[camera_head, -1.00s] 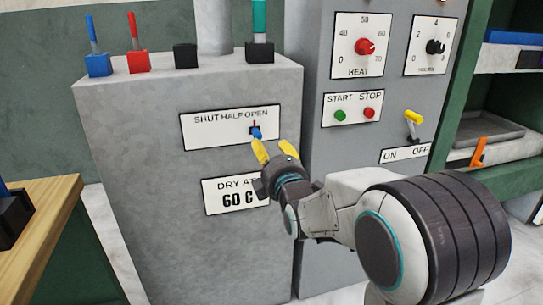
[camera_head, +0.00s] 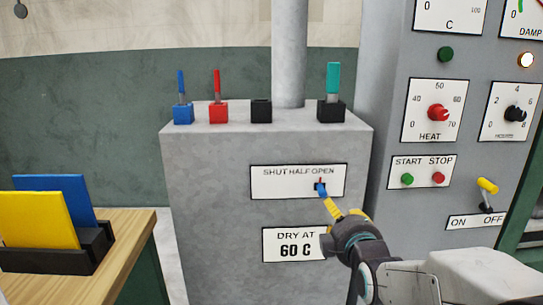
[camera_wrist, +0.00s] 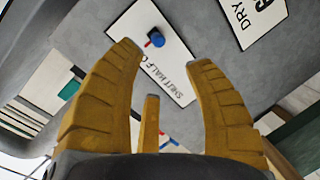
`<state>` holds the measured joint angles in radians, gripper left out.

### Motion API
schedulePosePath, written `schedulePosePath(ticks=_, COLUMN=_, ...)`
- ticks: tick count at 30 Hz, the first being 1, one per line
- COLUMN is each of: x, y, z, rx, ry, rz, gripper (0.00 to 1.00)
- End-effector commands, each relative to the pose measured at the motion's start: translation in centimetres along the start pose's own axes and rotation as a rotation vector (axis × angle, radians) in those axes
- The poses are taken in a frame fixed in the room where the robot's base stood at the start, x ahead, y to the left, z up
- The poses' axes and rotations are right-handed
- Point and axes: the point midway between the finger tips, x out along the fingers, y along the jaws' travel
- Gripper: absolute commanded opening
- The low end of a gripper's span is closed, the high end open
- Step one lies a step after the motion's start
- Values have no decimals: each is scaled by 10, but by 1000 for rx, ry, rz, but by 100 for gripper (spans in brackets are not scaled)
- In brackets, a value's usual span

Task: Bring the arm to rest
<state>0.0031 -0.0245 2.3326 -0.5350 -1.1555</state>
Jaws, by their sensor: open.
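My gripper (camera_head: 341,207) is low at the right in the head view, in front of the grey cabinet, with its yellow fingers close to the blue-tipped lever (camera_head: 321,189) on the SHUT HALF OPEN plate (camera_head: 280,183). The lever stands at the OPEN end. In the wrist view my gripper (camera_wrist: 166,56) has its fingers spread wide with nothing between them. There the blue lever tip (camera_wrist: 156,38) shows just beyond the fingertips. I cannot tell whether a finger touches it.
The DRY AT 60 C plate (camera_head: 283,245) is just below. The grey control panel (camera_head: 385,130) with knobs, buttons and a yellow-handled switch (camera_head: 487,186) stands at the right. Several small holders line the cabinet top (camera_head: 235,115). A wooden table (camera_head: 125,235) carries a black rack (camera_head: 95,250) with blue and yellow plates.

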Motion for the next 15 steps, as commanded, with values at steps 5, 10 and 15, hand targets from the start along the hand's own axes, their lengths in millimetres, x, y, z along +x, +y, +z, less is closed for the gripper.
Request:
schedulePosePath(ticks=5, x=-49, y=30, z=-13, rx=221, ry=-101, rz=-173, gripper=47)
schedulePosePath(ticks=10, x=-100, y=40, z=-18, rx=429, ry=-237, rz=-324, gripper=47)
schedulePosePath(ticks=15, x=-159, y=50, z=-22, rx=629, ry=-407, rz=-447, gripper=47)
